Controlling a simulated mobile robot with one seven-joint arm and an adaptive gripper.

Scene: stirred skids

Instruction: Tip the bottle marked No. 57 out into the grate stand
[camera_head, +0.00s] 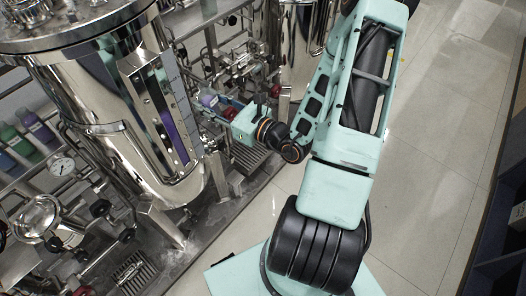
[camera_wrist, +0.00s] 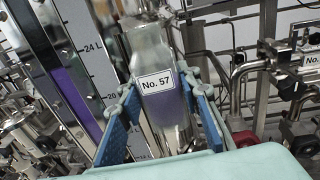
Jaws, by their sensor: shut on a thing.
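The bottle marked No. 57 (camera_wrist: 157,83) is clear, with a purplish tint low down and a white label facing the wrist camera. My gripper (camera_wrist: 161,95) is shut on it, one blue finger pad on each side. In the head view the bottle (camera_head: 208,98) shows small at my gripper (camera_head: 218,103), beside the large steel tank. Its neck points up in the wrist view; the exact tilt is unclear. A dark slotted grate (camera_head: 250,157) lies low beneath my gripper, and another grate (camera_head: 133,272) is at the lower left. I cannot tell which is the grate stand.
The steel tank (camera_head: 110,105) with a purple-filled level gauge (camera_head: 165,115) stands close left of my gripper; the gauge (camera_wrist: 70,75) also looms left in the wrist view. Pipes and valves (camera_wrist: 265,60) crowd the right. Green and purple bottles (camera_head: 28,138) stand far left. Floor at right is clear.

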